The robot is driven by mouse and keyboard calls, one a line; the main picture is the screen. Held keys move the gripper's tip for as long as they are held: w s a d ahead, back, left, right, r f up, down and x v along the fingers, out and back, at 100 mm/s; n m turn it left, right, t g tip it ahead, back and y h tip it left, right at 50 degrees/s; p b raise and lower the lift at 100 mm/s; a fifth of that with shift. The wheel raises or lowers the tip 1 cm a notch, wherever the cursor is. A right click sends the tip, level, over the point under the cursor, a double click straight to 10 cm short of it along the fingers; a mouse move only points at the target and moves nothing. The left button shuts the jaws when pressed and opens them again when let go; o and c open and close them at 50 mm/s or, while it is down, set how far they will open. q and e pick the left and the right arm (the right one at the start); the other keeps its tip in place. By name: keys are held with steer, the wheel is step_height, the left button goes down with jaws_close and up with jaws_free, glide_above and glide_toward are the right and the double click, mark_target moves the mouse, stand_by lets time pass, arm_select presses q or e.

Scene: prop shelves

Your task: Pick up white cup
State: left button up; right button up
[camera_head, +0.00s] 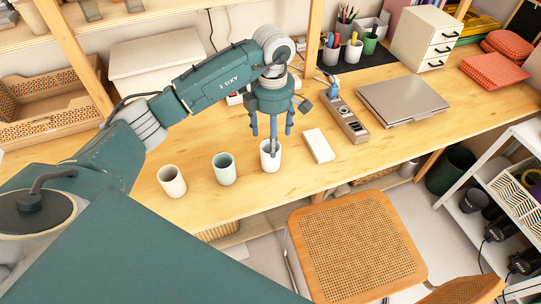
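The white cup (270,160) stands upright on the wooden table, the rightmost of three cups in a loose row. My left gripper (272,138) points down right above it, with its fingers spread. One finger reaches down to the cup's mouth and seems to overlap its inside; I cannot tell whether it touches. The other fingers hang to either side, above the rim. A pale green cup (224,170) and a cream cup (172,182) stand to the left. My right gripper is not in view.
A white box (318,146) lies just right of the white cup, with a power strip (348,121) beyond it. A closed laptop (402,100) lies further right. A chair (357,245) stands at the table's front edge. Pen cups (353,50) stand at the back.

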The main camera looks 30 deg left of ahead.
arm_select(q)
step_height(320, 180, down, 6)
steer(key=shift+a+r+p, duration=0.15)
steer(key=shift+r+p, duration=0.1)
steer(key=shift+p, duration=0.95)
steer(key=shift+f, duration=0.2)
steer(key=c, duration=1.4)
steer(key=shift+r, duration=0.1)
